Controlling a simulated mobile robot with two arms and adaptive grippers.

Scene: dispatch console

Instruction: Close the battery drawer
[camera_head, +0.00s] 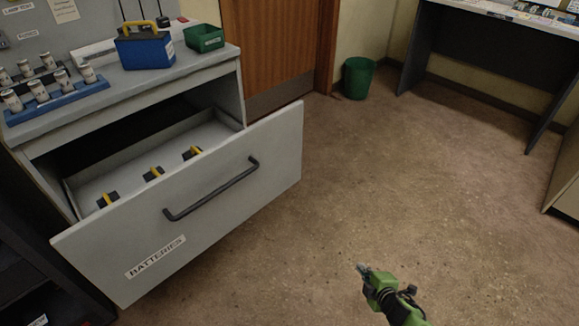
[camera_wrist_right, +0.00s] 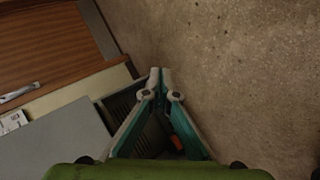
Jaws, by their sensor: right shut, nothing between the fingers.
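The battery drawer (camera_head: 230,215) stands pulled out of the grey cabinet in the head view. Its front has a dark bar handle (camera_head: 212,190) and a label reading BATTERIES. Several black batteries with yellow tops (camera_head: 153,174) lie inside. My right gripper (camera_head: 362,268) is low at the bottom of the head view, to the right of the drawer front and apart from it. In the right wrist view its fingers (camera_wrist_right: 160,72) meet at the tips, with nothing between them. My left gripper is not in view.
A blue box with a yellow handle (camera_head: 145,48), a green bin (camera_head: 204,38) and a blue rack of small jars (camera_head: 58,100) sit on the cabinet top. A green wastebasket (camera_head: 357,77) stands by the wall. The floor (camera_head: 420,190) right of the drawer is clear.

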